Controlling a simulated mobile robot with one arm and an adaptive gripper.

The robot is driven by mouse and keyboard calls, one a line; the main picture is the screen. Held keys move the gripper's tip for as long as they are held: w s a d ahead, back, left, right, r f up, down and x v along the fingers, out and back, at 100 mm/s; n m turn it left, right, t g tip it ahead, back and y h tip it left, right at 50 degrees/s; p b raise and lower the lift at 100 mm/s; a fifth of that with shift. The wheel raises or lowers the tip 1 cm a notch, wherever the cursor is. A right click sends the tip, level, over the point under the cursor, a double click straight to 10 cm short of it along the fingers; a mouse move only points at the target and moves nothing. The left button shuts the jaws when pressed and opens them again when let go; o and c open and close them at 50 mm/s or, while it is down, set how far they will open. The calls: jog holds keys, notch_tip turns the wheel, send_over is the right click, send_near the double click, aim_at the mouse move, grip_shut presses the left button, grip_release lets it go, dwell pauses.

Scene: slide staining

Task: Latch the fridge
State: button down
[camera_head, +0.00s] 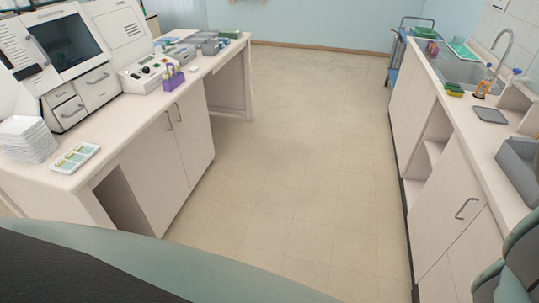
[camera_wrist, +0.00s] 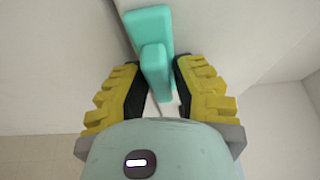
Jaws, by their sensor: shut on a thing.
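My gripper (camera_wrist: 163,100) shows in the wrist view, with yellow ridged fingers and dark inner pads. It is shut on a teal latch handle (camera_wrist: 154,68), which stands up between the two pads. Behind the handle is a teal latch plate (camera_wrist: 149,20) on a pale, whitish surface (camera_wrist: 220,30). The wrist view is too close to show whether this surface is the fridge. The fridge is not identifiable in the head view, and the gripper is not seen there.
In the head view, a left bench (camera_head: 100,155) carries an analyzer (camera_head: 70,50), a stack of white trays (camera_head: 27,138) and a slide tray (camera_head: 75,158). A right counter (camera_head: 478,125) holds a sink (camera_head: 465,68). The floor (camera_head: 300,150) between them is clear.

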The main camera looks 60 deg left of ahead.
jog(key=shift+f+n, duration=0.15)
jog(key=shift+n, duration=0.15)
jog(key=n+h+b, duration=0.1)
jog(key=n+b, duration=0.1)
jog(key=shift+f+n+t, duration=0.15)
jog(key=shift+n+t, duration=0.25)
jog(key=n+t+b, duration=0.1)
jog(key=n, duration=0.2)
jog(key=n+t+b, duration=0.1)
jog(key=n+b, duration=0.1)
jog(key=n, duration=0.1)
jog(key=shift+w+t+h, duration=0.1)
jog(key=shift+t+h, duration=0.2)
jog(key=shift+h, duration=0.1)
jog(key=n+t, duration=0.1)
jog(key=n, duration=0.2)
jog(key=n+t+b, duration=0.1)
jog(key=n, duration=0.2)
jog(key=shift+n+t+y+b, duration=0.3)
jog(key=n+t, duration=0.1)
jog(key=n, duration=0.2)
jog(key=n+t+y, duration=0.1)
jog(key=n, duration=0.2)
jog(key=shift+t+b, duration=0.35)
jog(key=shift+t, duration=0.05)
jog(key=shift+n+y, duration=0.3)
jog(key=c, duration=0.9)
grip_release()
jog(key=shift+r, duration=0.2)
